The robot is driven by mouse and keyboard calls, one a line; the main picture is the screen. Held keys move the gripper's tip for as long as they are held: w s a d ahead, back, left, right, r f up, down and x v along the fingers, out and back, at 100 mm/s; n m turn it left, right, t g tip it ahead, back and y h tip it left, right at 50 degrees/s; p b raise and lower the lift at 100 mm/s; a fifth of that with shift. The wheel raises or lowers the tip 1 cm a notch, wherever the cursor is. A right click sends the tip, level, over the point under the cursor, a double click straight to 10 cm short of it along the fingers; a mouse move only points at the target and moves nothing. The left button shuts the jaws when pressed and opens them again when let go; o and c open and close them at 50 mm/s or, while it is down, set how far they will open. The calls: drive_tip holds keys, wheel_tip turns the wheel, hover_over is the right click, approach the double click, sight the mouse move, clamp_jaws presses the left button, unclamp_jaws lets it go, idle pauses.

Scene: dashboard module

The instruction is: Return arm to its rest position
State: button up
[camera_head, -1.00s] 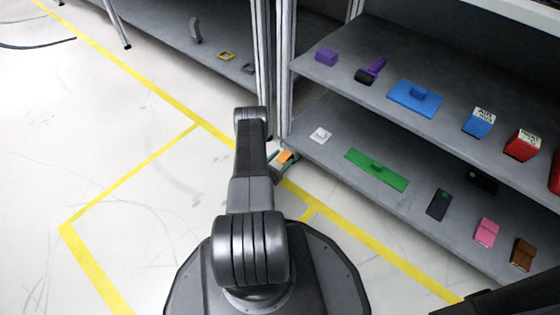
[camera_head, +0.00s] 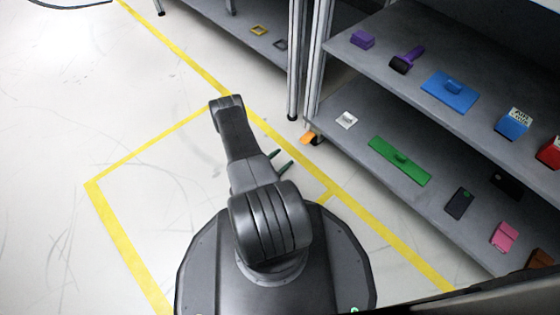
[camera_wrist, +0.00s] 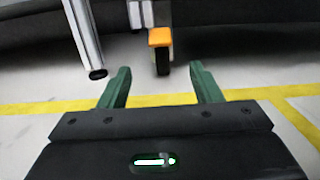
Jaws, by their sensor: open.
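My gripper (camera_wrist: 160,85) shows in the wrist view with two green fingers spread apart and nothing between them. Beyond it are the floor, a shelf leg and an orange-topped caster. My arm rises from my round base and leans slightly left. The rest of the gripper is hidden behind my arm.
A two-level grey shelf (camera_head: 345,90) stands at the right with several small parts, among them a green plate (camera_head: 400,160) and a blue plate (camera_head: 449,91). Its orange-topped caster (camera_head: 308,139) is near my gripper. Yellow lines (camera_head: 130,245) mark the floor, which is open at left.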

sight(304, 140)
drive_tip(key=shift+s+a, duration=0.2)
drive_tip(key=shift+a, duration=0.05)
drive_tip(key=shift+w+d, duration=0.1)
drive_tip(key=shift+d, duration=0.05)
idle(0.4)
drive_tip(key=shift+b+x, duration=0.3)
drive_tip(key=shift+x, duration=6.45)
